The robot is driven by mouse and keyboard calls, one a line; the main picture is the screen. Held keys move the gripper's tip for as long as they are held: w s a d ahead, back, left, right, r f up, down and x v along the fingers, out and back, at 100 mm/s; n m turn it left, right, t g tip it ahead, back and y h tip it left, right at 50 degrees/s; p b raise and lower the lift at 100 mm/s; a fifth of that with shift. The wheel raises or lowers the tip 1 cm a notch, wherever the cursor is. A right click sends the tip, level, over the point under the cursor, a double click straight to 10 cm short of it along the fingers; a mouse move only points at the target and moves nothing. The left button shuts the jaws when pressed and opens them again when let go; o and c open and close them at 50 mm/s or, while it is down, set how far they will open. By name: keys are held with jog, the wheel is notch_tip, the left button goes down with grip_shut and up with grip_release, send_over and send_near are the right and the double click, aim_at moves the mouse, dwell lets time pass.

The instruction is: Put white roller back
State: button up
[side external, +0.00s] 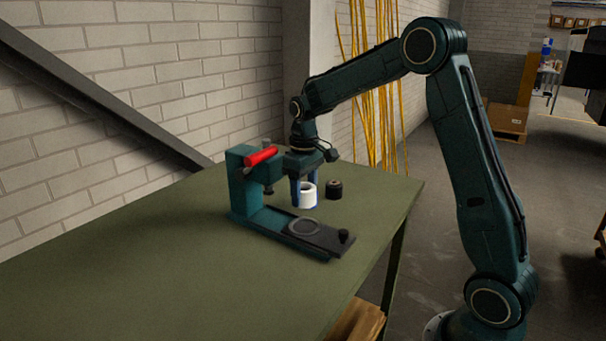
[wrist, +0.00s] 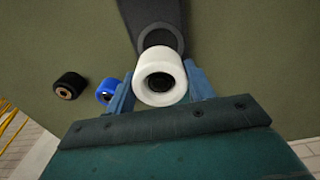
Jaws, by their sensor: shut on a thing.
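The white roller (side external: 305,195) is a short white cylinder with a dark bore. My gripper (side external: 303,190) is shut on it, with blue fingers on either side. In the wrist view the white roller (wrist: 160,77) sits between the two fingers of my gripper (wrist: 160,90). The roller appears to be held above the table, beside the teal press fixture (side external: 265,218). The fixture's dark plate with a round ring (side external: 304,227) lies in front of the roller. In the wrist view the ring (wrist: 160,38) shows partly behind the roller.
A black roller (side external: 334,189) stands on the green table (side external: 130,265) to the right of my gripper. A blue roller (wrist: 106,91) shows beside the left finger in the wrist view. The table's left part is clear.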

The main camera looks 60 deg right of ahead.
notch_tip(320, 180, up, 10)
send_over(335, 217)
jog(key=shift+m, duration=0.3)
notch_tip(335, 217, down, 16)
jog(key=shift+r, duration=0.15)
jog(key=shift+f, duration=2.1)
jog(key=shift+a+f, duration=0.1)
jog(key=shift+f, duration=0.1)
jog(key=o, duration=1)
jog(key=shift+r, duration=0.15)
